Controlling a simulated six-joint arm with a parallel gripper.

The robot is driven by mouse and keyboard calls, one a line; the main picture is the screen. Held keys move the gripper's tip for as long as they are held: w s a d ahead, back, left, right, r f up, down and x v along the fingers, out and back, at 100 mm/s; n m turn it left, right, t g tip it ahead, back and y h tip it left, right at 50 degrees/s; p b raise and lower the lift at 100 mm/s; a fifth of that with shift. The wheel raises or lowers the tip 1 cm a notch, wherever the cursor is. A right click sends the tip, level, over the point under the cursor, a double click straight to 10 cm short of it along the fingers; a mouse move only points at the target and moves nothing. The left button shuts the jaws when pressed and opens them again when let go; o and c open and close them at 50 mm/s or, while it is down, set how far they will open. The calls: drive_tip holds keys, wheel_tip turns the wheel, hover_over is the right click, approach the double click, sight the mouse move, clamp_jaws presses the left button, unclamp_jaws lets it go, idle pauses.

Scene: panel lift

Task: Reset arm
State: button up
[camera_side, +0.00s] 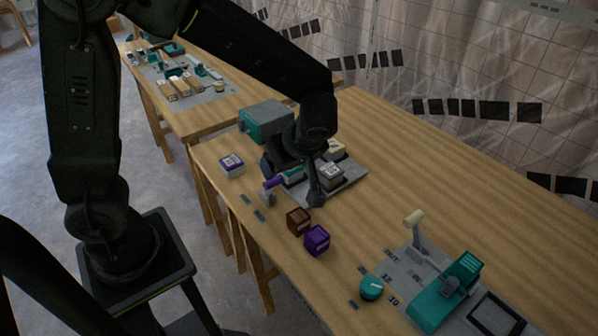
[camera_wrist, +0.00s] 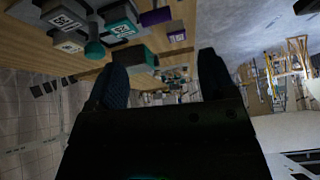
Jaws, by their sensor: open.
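My gripper (camera_side: 292,180) is low over the left part of a grey plate (camera_side: 352,184) on the wooden table, in the side view. In the wrist view its two dark fingers (camera_wrist: 160,78) stand wide apart with nothing seen between them. A grey block (camera_side: 330,175) and a beige block (camera_side: 334,149) sit on the plate. A purple-and-teal part (camera_side: 274,183) shows beside the fingers, partly hidden by them. I cannot tell from the side view whether a finger touches the plate or a block.
A brown cube (camera_side: 298,221), a purple cube (camera_side: 316,239) and a white-and-purple cube (camera_side: 231,164) lie near the table's front edge. A teal-and-grey box (camera_side: 266,121) stands behind. A teal knob (camera_side: 371,288) and a lever (camera_side: 415,226) are nearer the camera.

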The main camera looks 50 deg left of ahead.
drive_tip(key=s+r+m+t+h, duration=0.5)
drive_tip(key=s+r+m, duration=0.6)
drive_tip(key=m, duration=0.5)
drive_tip(key=shift+s+r+m+h, duration=0.2)
drive_tip(key=shift+s+m+h, duration=0.2)
drive_tip(key=shift+s+h, duration=0.25)
